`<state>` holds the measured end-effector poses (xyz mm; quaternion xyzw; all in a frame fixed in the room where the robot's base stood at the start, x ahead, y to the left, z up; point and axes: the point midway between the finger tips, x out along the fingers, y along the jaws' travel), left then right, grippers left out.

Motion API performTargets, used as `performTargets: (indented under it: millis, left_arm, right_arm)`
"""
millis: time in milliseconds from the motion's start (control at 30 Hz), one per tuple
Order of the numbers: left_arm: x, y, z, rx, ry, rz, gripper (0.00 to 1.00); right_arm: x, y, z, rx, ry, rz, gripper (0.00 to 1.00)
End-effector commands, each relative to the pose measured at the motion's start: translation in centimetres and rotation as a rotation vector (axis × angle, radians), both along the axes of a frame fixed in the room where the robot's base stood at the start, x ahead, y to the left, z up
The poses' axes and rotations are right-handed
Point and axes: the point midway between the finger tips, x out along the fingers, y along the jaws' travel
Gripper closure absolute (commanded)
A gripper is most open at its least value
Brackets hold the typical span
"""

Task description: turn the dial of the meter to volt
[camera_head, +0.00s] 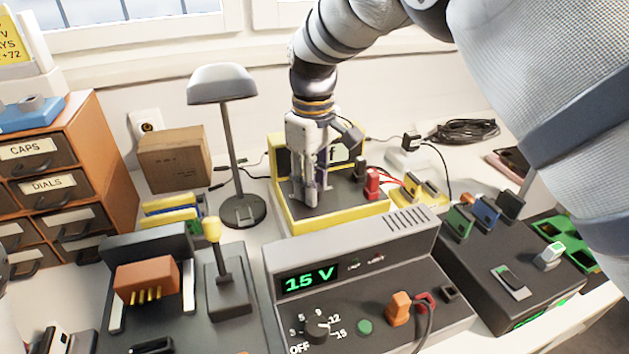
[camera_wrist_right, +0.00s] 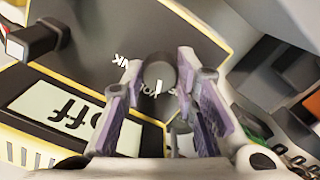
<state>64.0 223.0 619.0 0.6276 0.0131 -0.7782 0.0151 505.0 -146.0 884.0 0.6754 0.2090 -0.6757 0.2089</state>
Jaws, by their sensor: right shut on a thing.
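The meter (camera_head: 345,217) is a yellow-edged dark box standing open on the table in the head view; its yellow rim also shows in the wrist view (camera_wrist_right: 195,22). Its display (camera_wrist_right: 70,115) reads "Off". The round dark dial (camera_wrist_right: 160,72) stands on the meter's face, with white lettering around it that is partly hidden. My right gripper (camera_head: 314,198) points down at the meter's face. In the wrist view its purple-padded fingers (camera_wrist_right: 160,88) are on both sides of the dial, shut on it.
A grey power supply (camera_head: 375,255) showing "15 V" stands in front of the meter. A desk lamp (camera_head: 222,85) and a cardboard box (camera_head: 173,160) are to its left. Red and black plugs (camera_head: 372,183) sit at the meter's right. A dark switch box (camera_head: 510,255) is further right.

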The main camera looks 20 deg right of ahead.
Motion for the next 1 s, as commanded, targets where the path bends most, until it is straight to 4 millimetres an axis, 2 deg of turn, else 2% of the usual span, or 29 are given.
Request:
performTargets:
  millis: [200,500,1000]
  left_arm:
    - [0.32,0.00,0.31,0.000,-0.012,0.000,0.60]
    - [0.48,0.01,0.46,0.000,-0.017,0.000,0.60]
    - [0.53,0.00,0.51,0.000,-0.019,0.000,0.60]
  right_arm:
    - [0.00,0.05,0.10,0.001,-0.002,-0.177,1.00]
    - [0.03,0.08,0.06,0.002,-0.001,-0.351,1.00]
    - [0.05,0.08,0.01,0.002,-0.001,-0.436,1.00]
